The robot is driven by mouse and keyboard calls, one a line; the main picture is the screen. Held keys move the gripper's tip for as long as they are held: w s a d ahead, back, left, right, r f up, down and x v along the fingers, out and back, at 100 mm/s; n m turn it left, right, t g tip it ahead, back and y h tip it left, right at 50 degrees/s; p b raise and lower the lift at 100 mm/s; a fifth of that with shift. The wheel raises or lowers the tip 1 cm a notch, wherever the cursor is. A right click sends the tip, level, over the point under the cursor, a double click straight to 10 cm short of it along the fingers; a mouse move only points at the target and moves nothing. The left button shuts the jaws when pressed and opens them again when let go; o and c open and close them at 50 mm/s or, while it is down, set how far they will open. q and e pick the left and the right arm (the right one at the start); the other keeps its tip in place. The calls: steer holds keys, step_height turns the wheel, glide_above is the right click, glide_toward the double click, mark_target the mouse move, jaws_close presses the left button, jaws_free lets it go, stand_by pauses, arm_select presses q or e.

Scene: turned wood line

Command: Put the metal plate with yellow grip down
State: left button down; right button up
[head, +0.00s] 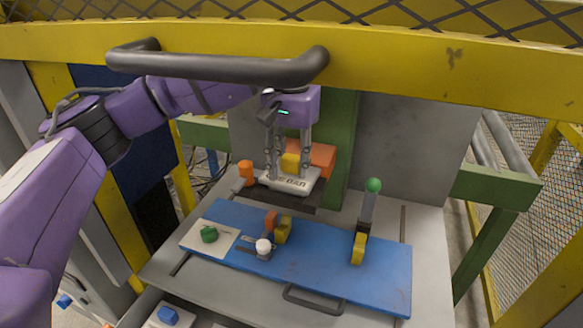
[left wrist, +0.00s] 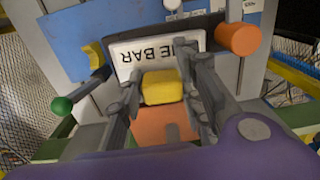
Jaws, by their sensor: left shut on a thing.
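The metal plate (head: 291,181) is pale and flat, with dark lettering that ends in "BAR". Its yellow grip (head: 290,163) stands on top. My left gripper (head: 288,168) points down, with a finger on each side of the yellow grip, and is shut on it. In the left wrist view the yellow grip (left wrist: 162,87) sits between the fingers, with the lettered plate (left wrist: 150,52) beyond it. The plate is over a dark ledge at the back of the table; I cannot tell whether it touches. My right gripper is not in view.
An orange block (head: 321,155) is close behind the plate, and an orange cylinder (head: 246,173) is to its left. A yellow frame crosses above.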

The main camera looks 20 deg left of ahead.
arm_select(q)
steer(key=shift+f, duration=0.7)
steer(key=c, duration=1.2)
jaws_free()
step_height(320, 180, up, 8)
steer(key=shift+f+b, duration=0.25)
steer(key=shift+b, duration=0.3)
